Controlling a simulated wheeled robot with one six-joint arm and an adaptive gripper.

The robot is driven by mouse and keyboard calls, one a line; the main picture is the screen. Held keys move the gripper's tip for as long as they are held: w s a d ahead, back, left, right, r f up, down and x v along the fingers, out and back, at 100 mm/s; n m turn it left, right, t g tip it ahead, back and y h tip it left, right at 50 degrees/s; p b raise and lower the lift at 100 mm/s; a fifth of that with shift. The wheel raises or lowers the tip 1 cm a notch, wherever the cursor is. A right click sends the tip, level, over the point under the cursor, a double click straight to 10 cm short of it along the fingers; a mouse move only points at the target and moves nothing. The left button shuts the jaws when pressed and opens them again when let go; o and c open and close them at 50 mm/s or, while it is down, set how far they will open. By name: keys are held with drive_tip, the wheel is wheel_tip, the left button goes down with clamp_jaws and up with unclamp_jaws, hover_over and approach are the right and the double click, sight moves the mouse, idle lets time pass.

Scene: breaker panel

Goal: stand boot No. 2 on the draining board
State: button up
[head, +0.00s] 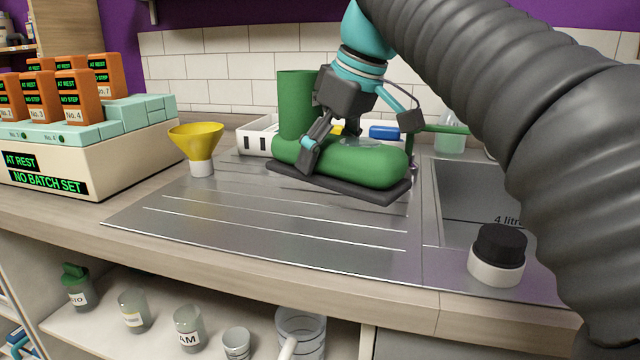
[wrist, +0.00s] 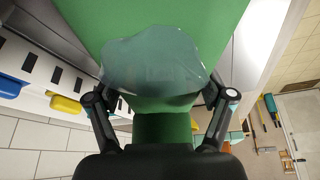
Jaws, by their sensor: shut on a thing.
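A green boot (head: 345,160) with a dark sole is in my gripper (head: 322,130) over the draining board (head: 250,225). Its shaft points up at the left and its toe points right. The sole tilts slightly, toe end lower in the picture; I cannot tell whether it touches the board. My gripper is shut around the boot's foot from above, one finger on the near side; the far finger is mostly hidden. In the wrist view the green boot (wrist: 165,22) lies between both fingers, with a pale translucent patch (wrist: 155,65) on its surface. No number shows on it.
A yellow funnel (head: 197,142) stands at the board's left. A white rack (head: 258,137) is behind the boot. The sink (head: 470,190) is at the right, with a black-capped jar (head: 498,255) in front. A display box (head: 90,165) stands far left. The board's front is clear.

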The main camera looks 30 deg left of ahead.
sight(337, 139)
drive_tip(key=shift+s+a+f, duration=0.15)
drive_tip(key=shift+a+f, duration=0.15)
drive_tip(key=shift+a, duration=0.15)
drive_tip(key=shift+f+b, duration=0.75)
drive_tip(key=shift+f, duration=1.2)
drive_tip(key=shift+f, duration=0.1)
drive_tip(key=o, duration=1.7)
drive_tip(key=shift+c, duration=0.2)
drive_tip(key=p+v, duration=0.2)
drive_tip(key=v, duration=1)
